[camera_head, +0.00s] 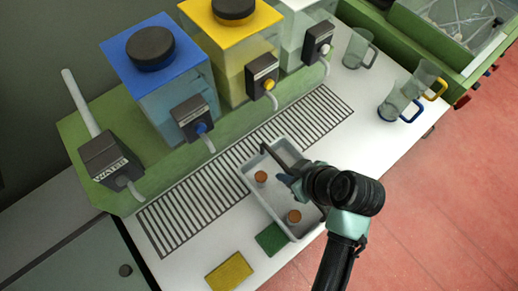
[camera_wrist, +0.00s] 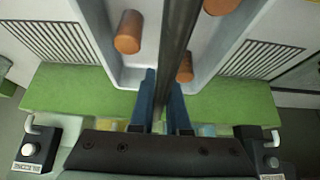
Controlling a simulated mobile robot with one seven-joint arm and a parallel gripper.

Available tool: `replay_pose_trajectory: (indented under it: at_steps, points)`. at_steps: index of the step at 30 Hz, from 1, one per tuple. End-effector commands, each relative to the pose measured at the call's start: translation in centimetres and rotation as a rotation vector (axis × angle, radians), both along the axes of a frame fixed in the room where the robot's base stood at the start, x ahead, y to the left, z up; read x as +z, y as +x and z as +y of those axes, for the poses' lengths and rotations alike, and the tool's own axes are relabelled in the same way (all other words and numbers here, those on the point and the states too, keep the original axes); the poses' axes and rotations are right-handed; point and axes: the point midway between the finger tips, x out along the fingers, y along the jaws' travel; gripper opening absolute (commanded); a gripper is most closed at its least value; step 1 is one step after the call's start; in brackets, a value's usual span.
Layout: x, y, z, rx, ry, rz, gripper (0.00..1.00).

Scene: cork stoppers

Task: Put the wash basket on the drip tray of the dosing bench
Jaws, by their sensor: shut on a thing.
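The wash basket is a pale grey open tub (camera_head: 251,190) with a dark bar handle (camera_head: 272,157) across it and brown cork stoppers (camera_head: 294,216) inside. My gripper (camera_head: 287,180) is over the basket and shut on the handle; in the wrist view its blue fingers (camera_wrist: 160,105) sit on either side of the dark bar (camera_wrist: 177,50). The drip tray is a long slotted grate (camera_head: 180,220) along the front of the dosing bench. The basket's far end overlaps the grate in view, and its near end is over the white top. I cannot tell whether it touches either.
Blue (camera_head: 150,85), yellow (camera_head: 235,55) and clear dispensers with spouts stand behind the grate, with a dark spout unit (camera_head: 108,160) at left. Glass mugs (camera_head: 357,48) stand right. The grate's left part is clear.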

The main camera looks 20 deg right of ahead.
Motion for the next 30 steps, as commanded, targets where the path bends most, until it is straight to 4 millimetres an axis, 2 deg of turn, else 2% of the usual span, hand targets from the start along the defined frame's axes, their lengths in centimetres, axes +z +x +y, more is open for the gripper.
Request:
replay_pose_trajectory:
  at_steps: [1, 6, 15, 18, 24, 30]
  points:
    - [0.5, 1.5, 0.6, 0.006, -0.001, -0.004, 0.00]
    - [0.4, 5.0, 1.8, 0.003, -0.001, -0.004, 0.00]
    - [0.2, 8.7, 3.1, 0.001, -0.001, -0.003, 0.00]
    - [0.3, 9.6, 3.5, 0.001, -0.002, -0.003, 0.00]
    - [-1.9, 9.3, 3.4, -0.001, 0.000, 0.000, 0.00]
    - [-3.3, 9.3, 3.3, -0.001, 0.000, -0.001, 0.00]
